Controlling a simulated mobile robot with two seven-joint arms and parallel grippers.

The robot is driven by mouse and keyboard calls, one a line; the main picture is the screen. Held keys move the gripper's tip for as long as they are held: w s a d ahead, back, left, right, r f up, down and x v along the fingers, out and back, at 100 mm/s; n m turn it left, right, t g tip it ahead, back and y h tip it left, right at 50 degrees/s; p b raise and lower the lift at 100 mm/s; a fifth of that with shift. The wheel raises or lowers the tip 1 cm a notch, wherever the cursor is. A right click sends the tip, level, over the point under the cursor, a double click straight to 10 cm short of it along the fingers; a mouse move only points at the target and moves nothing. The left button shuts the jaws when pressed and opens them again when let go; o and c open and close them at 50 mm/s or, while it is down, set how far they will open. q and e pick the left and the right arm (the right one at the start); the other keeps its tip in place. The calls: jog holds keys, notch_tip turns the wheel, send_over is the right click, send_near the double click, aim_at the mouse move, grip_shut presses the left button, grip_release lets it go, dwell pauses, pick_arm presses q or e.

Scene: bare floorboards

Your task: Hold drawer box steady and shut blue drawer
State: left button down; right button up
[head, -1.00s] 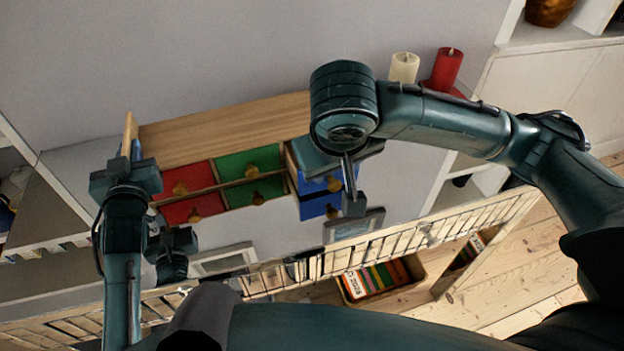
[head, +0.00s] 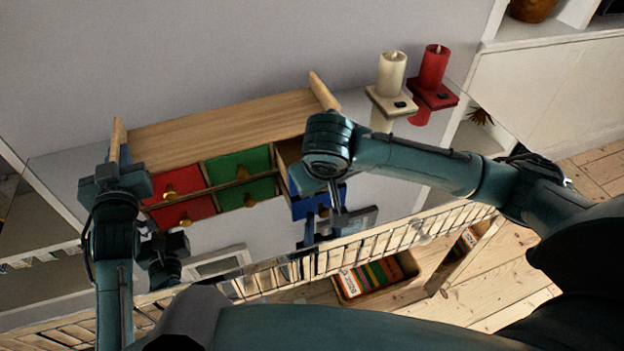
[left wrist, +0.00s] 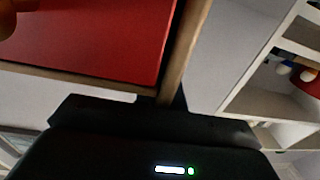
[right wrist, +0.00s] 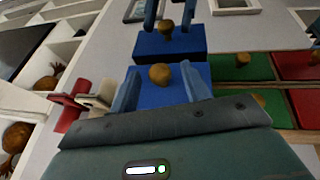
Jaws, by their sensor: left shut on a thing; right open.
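The drawer box (head: 220,128) has a wooden top and red, green and blue drawers with round wooden knobs. My left gripper (head: 122,165) is shut on its left end panel, which also shows in the left wrist view (left wrist: 185,45) beside a red drawer. A blue drawer front (head: 302,208) shows at the right end; the right arm hides part of the blue section. In the right wrist view, a blue front (right wrist: 178,90) with a knob lies between the open fingers of my right gripper (right wrist: 161,88); another blue front with a knob (right wrist: 168,45) shows above it. My right gripper holds nothing.
A white candle (head: 391,75) and a red candle (head: 433,68) stand on holders to the right of the box. A slatted rail (head: 370,245) runs in front. A basket of colored items (head: 375,277) sits below it.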

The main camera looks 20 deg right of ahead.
grip_shut()
dwell(0.3)
jog(key=w, duration=0.9)
jog(key=shift+a, duration=0.2)
grip_release()
jog(key=v, duration=1.2)
